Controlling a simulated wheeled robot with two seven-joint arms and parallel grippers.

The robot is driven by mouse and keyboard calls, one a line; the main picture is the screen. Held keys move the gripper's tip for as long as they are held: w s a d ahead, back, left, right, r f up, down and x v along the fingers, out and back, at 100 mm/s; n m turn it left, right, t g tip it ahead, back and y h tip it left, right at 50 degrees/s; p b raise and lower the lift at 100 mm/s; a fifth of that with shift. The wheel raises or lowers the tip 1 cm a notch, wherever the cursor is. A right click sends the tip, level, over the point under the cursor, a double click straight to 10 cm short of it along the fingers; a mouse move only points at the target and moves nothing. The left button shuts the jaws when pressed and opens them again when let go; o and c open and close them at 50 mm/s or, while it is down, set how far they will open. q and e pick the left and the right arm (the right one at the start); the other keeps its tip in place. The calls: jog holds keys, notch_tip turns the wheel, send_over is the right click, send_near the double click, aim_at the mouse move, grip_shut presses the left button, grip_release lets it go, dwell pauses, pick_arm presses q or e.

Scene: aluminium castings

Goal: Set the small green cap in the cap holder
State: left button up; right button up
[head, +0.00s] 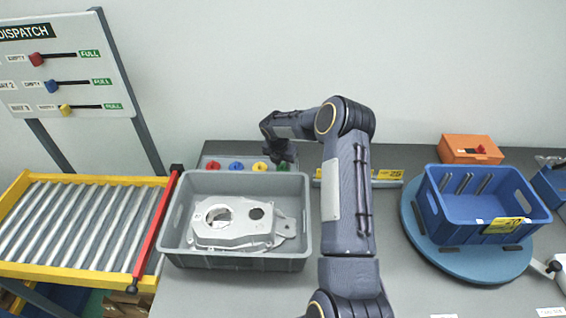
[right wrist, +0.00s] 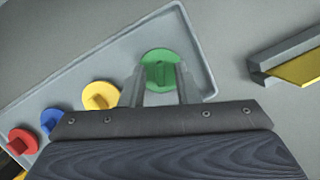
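The small green cap (right wrist: 160,66) is a round disc with a raised grip bar. It lies at one end of a shallow grey tray (right wrist: 120,60), in line with a yellow cap (right wrist: 101,95), a blue cap (right wrist: 52,119) and a red cap (right wrist: 22,141). This tray may be the cap holder; I cannot tell whether the green cap is seated. My right gripper (right wrist: 158,85) is open, with its two fingers apart on either side of the green cap's bar. In the head view my right gripper (head: 281,157) points down at the tray and largely hides the green cap. My left gripper is out of view.
A grey bin (head: 170,225) with a metal casting (head: 232,228) stands in front of the caps. A blue crate (head: 462,213) sits on a round blue turntable (head: 420,240) at right. An orange box (head: 472,148) stands behind it. A roller conveyor (head: 85,225) is at left.

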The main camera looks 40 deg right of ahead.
aim_at(284, 164)
jog(key=shift+r, duration=0.1)
jog(key=shift+r+p, duration=0.3)
jog(key=shift+r, duration=0.05)
jog(key=p+v, duration=0.1)
jog(key=v, duration=0.2)
jog(key=shift+r, duration=0.1)
jog(key=s+a+r+m+t+y, duration=0.1)
jog(key=s+a+r+m, duration=0.25)
jog(key=r, duration=0.55)
jog(key=s+a+r+m, duration=0.3)
jog(key=s+a+r, duration=0.15)
jog(key=r, duration=0.45)
jog(key=s+a+r+m+t+y, duration=0.1)
jog(key=s+a+m+y, duration=0.2)
jog(key=s+a+m, duration=0.6)
jog(key=s+a+r+m+t+y, duration=0.1)
jog(key=s+a+m+t+y, duration=0.1)
jog(key=s+a+m, duration=0.7)
jog(key=s, duration=0.7)
jog(key=shift+s+a+r+m+y, duration=0.2)
jog(key=shift+a+r+m+y, duration=0.1)
jog(key=shift+m+y, duration=0.1)
